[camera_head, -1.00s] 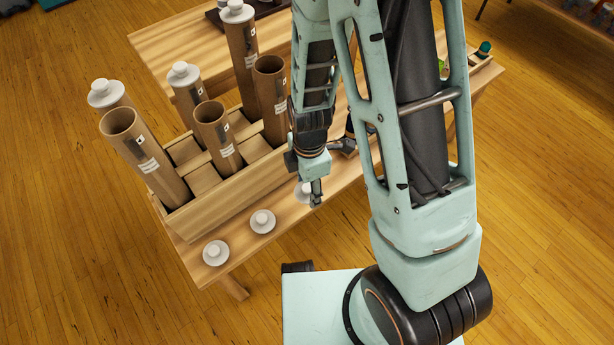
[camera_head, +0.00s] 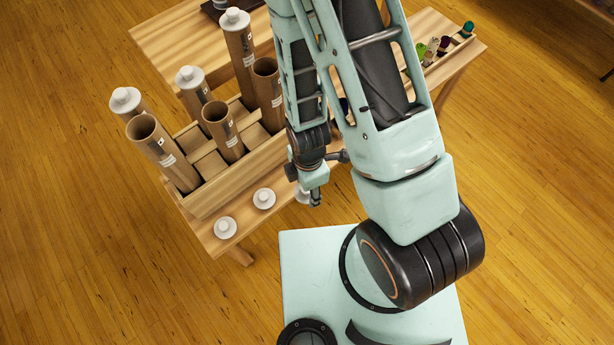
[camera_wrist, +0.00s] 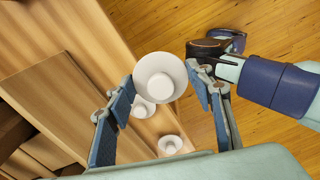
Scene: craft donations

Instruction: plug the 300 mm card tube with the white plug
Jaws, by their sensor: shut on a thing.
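My gripper (camera_head: 314,198) is shut on a white plug (camera_wrist: 160,77), a round flanged disc with a raised knob, seen between the two fingers in the wrist view. In the head view the gripper partly hides this plug (camera_head: 301,196), by the table's front edge. Three brown card tubes stand open-topped in the wooden rack: a front left one (camera_head: 165,155), a shorter middle one (camera_head: 223,133) and a right one (camera_head: 268,95). Their labels are too small to read, so I cannot tell which is 300 mm.
Two more white plugs (camera_head: 225,228) (camera_head: 264,198) lie on the table in front of the rack (camera_head: 225,183). Three tubes at the back carry white plugs (camera_head: 125,100) (camera_head: 190,77) (camera_head: 234,19). Small coloured items (camera_head: 432,48) sit at the table's far right.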

